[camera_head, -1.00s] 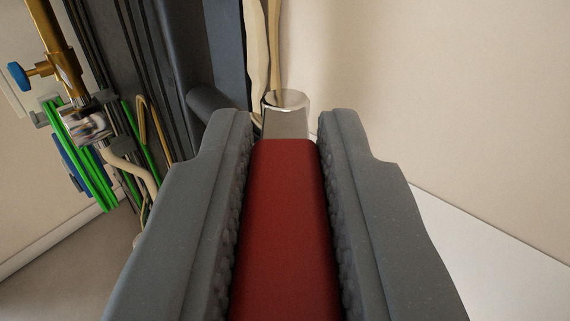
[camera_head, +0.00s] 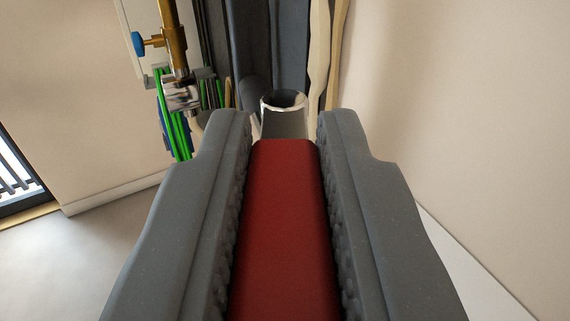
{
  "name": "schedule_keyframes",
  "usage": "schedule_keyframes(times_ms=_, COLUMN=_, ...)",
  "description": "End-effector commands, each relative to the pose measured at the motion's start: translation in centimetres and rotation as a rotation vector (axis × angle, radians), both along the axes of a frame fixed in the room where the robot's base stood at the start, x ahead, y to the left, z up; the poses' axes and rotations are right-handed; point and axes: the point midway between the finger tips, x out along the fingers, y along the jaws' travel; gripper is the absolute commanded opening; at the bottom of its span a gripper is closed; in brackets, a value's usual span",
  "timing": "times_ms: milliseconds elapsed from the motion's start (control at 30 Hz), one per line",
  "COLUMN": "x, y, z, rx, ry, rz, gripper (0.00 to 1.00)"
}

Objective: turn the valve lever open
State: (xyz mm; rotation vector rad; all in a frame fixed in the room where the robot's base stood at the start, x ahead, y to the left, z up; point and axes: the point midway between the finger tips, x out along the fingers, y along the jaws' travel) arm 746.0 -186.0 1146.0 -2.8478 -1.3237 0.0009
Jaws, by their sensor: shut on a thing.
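The valve lever's red handle (camera_head: 285,230) runs up the middle of the head view, between the two grey fingers of my gripper (camera_head: 284,135). Both ribbed finger pads press against its sides, so my gripper is shut on it. A shiny metal end (camera_head: 284,112) with a round dark opening shows just past the far end of the red handle. The fingers hide part of the area around this metal end. How the lever joins the valve body cannot be made out.
To the left are a brass pipe (camera_head: 173,40) with a blue knob (camera_head: 138,44) and green tubes (camera_head: 175,125). A plain wall (camera_head: 450,110) is at right. Open floor (camera_head: 90,235) shows at lower left.

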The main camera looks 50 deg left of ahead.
Motion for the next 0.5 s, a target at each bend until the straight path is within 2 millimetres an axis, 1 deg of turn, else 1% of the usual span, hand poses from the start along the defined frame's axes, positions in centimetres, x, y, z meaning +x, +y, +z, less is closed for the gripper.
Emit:
schedule_keyframes(times_ms=33, x=0.07, y=-0.61, z=0.36, rx=-0.001, ry=-0.006, rz=-0.003, gripper=0.0)
schedule_keyframes(times_ms=167, x=-0.07, y=-1.15, z=0.39, rx=-0.002, ry=-0.006, rz=0.003, gripper=0.0)
schedule_keyframes(times_ms=500, x=-0.15, y=-1.45, z=0.31, rx=-0.001, ry=-0.004, rz=0.008, gripper=0.0)
